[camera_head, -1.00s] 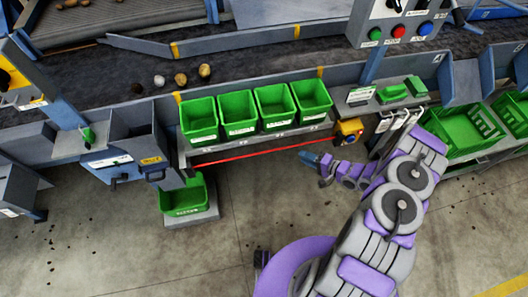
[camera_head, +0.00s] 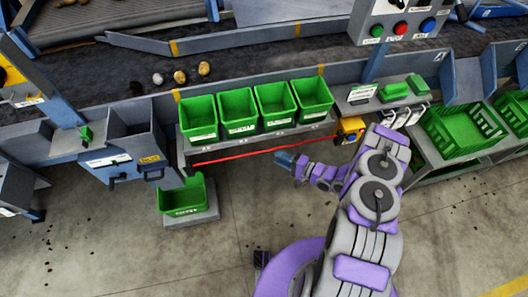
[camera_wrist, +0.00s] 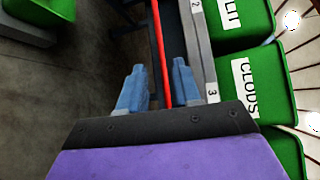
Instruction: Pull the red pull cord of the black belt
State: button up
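The red pull cord (camera_head: 250,153) runs nearly level below the front of the shelf with the green bins, from the left post to a yellow switch box (camera_head: 350,128). My gripper (camera_head: 285,159) is just below the cord toward its right part in the head view. In the wrist view the cord (camera_wrist: 162,55) passes between the two blue fingers of my gripper (camera_wrist: 157,85). The fingers are apart, with a gap on both sides of the cord.
A row of green bins (camera_head: 238,114) stands right above the cord. A lower green bin (camera_head: 183,197) stands at the left on a grey base. A control panel (camera_head: 400,22) with coloured buttons is at the top right.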

aim_at(264, 151)
jog(key=b+x, duration=0.1)
jog(key=x, duration=0.7)
jog(key=shift+w+a+b, duration=0.1)
jog(key=shift+a+b, duration=0.05)
jog(key=shift+b, duration=0.2)
jog(key=shift+c, duration=0.2)
grip_shut()
